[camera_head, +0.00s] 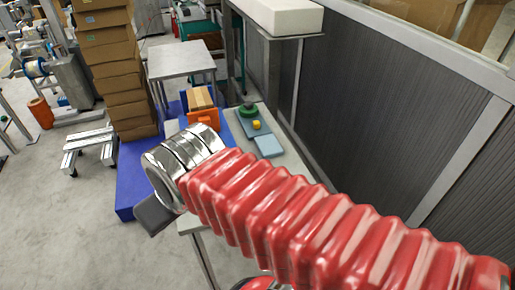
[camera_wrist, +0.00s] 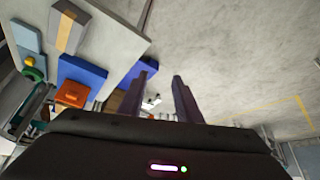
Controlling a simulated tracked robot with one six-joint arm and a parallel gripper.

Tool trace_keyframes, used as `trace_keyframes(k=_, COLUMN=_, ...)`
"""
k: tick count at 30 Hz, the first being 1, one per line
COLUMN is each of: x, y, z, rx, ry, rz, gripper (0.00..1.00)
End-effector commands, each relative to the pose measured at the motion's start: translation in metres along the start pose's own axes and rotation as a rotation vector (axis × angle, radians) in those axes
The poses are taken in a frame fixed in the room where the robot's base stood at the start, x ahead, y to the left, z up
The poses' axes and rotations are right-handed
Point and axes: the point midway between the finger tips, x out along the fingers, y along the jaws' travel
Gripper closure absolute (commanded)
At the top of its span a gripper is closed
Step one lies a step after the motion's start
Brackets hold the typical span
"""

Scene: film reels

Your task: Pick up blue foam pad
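In the head view a light blue flat pad (camera_head: 268,145) lies on the grey table near its right side, in front of a blue-grey board (camera_head: 250,123). In the wrist view a darker blue block (camera_wrist: 82,70) and a paler blue piece (camera_wrist: 25,36) show at left; I cannot tell for sure which is the foam pad. My gripper (camera_wrist: 162,88) is open, its two dark fingers apart with only floor between them. It is to the right of the blue pieces in the wrist view, touching none. In the head view my red arm hides the fingertips.
An orange holder (camera_head: 204,118) and a wood-coloured block (camera_head: 200,98) stand left of the board. A green ring (camera_head: 248,110) and a yellow piece (camera_head: 256,124) are on the board. A dark panelled wall (camera_head: 360,110) runs along the right. Stacked boxes (camera_head: 108,65) stand behind left.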

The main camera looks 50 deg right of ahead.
Motion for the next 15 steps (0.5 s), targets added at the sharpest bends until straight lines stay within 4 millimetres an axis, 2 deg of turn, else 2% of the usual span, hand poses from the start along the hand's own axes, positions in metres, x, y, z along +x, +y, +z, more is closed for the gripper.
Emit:
trace_keyframes(k=10, x=0.0001, y=0.0, z=0.0, rx=0.0, ry=0.0, rz=0.0, gripper=0.69)
trace_keyframes(k=15, x=0.0024, y=0.0042, z=-0.003, rx=0.007, ry=0.004, rz=0.01, gripper=0.57)
